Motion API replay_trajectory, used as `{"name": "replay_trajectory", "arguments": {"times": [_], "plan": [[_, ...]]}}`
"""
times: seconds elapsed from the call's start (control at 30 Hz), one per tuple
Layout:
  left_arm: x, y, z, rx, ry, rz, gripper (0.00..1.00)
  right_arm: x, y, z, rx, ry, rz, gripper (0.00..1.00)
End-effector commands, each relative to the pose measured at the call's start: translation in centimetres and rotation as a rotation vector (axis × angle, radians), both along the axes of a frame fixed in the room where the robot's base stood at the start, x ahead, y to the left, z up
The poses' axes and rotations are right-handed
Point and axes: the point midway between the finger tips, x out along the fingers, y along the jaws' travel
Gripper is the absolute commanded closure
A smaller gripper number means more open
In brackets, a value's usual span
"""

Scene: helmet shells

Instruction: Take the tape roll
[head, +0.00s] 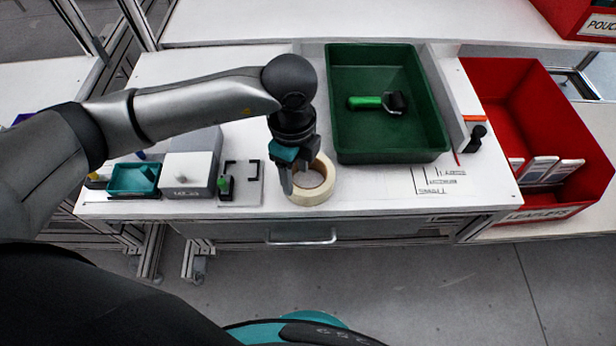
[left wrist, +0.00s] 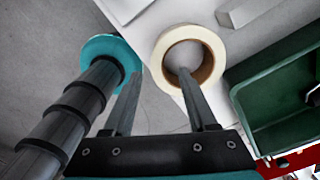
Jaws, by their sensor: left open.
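The cream tape roll (head: 320,190) lies flat on the white workbench, near its front edge and just left of the green tray's front corner. My left gripper (head: 288,188) points down at the roll's left side and hides part of it. In the left wrist view, the tape roll (left wrist: 188,55) shows its brown core. The two fingers of my left gripper (left wrist: 158,85) are apart and empty; the right finger's tip overlaps the roll's hole in the picture. I cannot tell whether it touches the roll. My right gripper is not in view.
A green tray (head: 335,80) holding a green-handled roller (head: 378,102) stands right of the roll. A red bin (head: 580,185) is at the right.

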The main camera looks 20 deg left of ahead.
Motion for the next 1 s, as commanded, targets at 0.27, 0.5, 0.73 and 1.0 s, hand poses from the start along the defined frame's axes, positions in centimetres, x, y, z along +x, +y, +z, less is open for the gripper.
{"name": "replay_trajectory", "arguments": {"times": [0.27,0.5,0.73,1.0], "plan": [[-0.5,-0.2,-3.0,0.001,0.003,-0.001,0.42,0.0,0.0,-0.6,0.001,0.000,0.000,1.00],[-0.6,-0.3,-5.5,-0.001,0.000,-0.002,0.42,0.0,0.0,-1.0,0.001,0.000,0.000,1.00],[-0.5,-0.3,-5.5,-0.002,0.000,-0.002,0.42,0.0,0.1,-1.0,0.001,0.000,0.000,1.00],[-0.5,-0.3,-5.4,-0.002,0.000,-0.002,0.73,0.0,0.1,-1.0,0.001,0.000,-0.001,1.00]]}}
